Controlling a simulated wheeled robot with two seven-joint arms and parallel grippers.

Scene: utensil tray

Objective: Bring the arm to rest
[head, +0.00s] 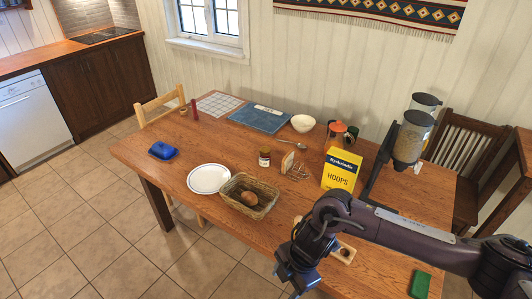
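My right arm comes in from the right over the table's near edge. Its gripper (298,284) points down at the bottom of the head view, near the front edge of the wooden table (225,147). The fingertips are small and dark, partly cut off by the frame edge, so I cannot tell whether they are open or shut. I see nothing clearly held. A light wooden tray (345,252) lies beside the gripper, mostly hidden behind my arm. My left gripper is not in view.
Nearby stand a wicker basket (262,186) with brown food, a yellow cereal box (341,170), a white plate (208,179) and a small jar (264,157). A cereal dispenser (411,137) stands behind. The table's left part has free room.

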